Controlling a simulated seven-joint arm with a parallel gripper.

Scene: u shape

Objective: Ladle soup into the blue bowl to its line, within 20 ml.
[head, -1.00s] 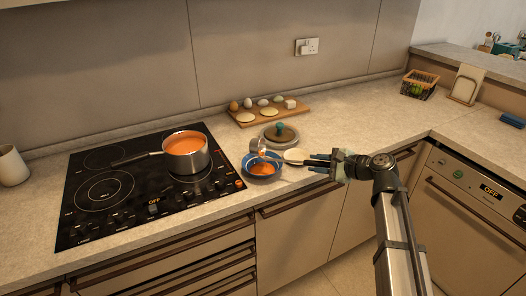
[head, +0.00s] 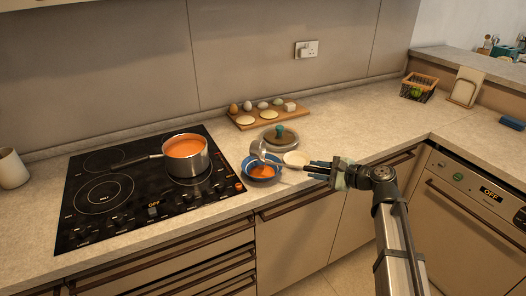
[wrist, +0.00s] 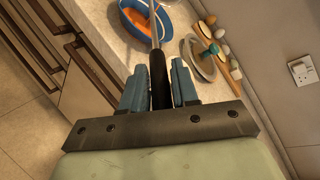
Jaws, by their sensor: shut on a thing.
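The blue bowl (head: 248,174) stands on the counter right of the hob, with orange soup in its bottom; its fill line cannot be made out. It also shows at the top of the wrist view (wrist: 126,22). My gripper (head: 314,166) is to the right of the bowl, shut on the ladle's black handle (wrist: 158,80). The ladle's metal cup (head: 258,149) is tilted above the bowl's far side. How much soup it holds cannot be told. The saucepan (head: 197,168) of orange soup sits on the hob.
A grey pot lid (head: 281,139) with a teal knob lies behind the bowl. A small pale round dish (head: 296,158) is right of the bowl. A wooden board (head: 268,116) with eggs and other items is behind. The counter further right is clear up to a wire basket (head: 419,87).

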